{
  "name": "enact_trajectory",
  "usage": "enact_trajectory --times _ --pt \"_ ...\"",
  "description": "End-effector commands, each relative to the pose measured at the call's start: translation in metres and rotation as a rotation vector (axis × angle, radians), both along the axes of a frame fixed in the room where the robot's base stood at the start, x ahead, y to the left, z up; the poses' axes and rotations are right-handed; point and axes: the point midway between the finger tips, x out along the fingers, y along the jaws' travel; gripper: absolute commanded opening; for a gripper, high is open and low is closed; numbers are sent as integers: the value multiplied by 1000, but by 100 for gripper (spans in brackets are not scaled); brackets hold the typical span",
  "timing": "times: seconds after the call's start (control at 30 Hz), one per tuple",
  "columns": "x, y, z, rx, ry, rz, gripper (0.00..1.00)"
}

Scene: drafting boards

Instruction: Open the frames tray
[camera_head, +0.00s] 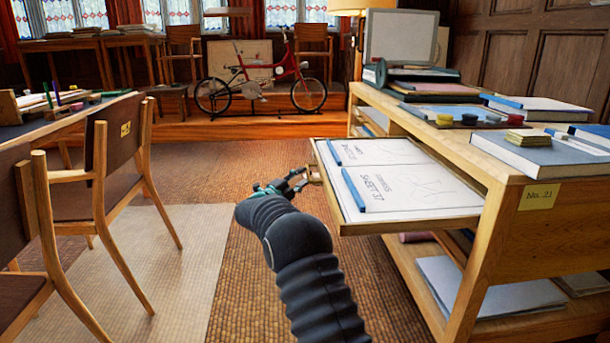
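The tray (418,226) is a shallow wooden drawer that juts out to the left from the light wooden cabinet (504,215). My gripper (308,178) is at the tray's left front edge, close to a small knob there. My black arm reaches up to it from the bottom middle. The fingers are small and partly hidden, so I cannot tell whether they grip the knob or only sit beside it. No label naming the tray is readable.
Books (545,155), pens and round pots stand on the cabinet top, with a "No. 21" tag (538,196) on its end. Wooden chairs (115,160) and a desk stand at left. A red bicycle (262,80) is at the back.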

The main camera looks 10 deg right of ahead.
Motion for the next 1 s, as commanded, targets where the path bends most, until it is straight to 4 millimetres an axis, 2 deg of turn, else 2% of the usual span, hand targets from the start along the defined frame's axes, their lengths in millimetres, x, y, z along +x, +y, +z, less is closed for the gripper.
enact_trajectory --times 0.03,0.2,0.4,0.67,1.0 --pt "-6 11 -1 -1 2 4 37" --pt "-26 37 -5 -1 1 5 37" --pt "-43 59 -9 0 0 5 37" --pt "-49 67 -10 -1 -1 5 37" --pt "-44 70 -15 -6 35 27 37"
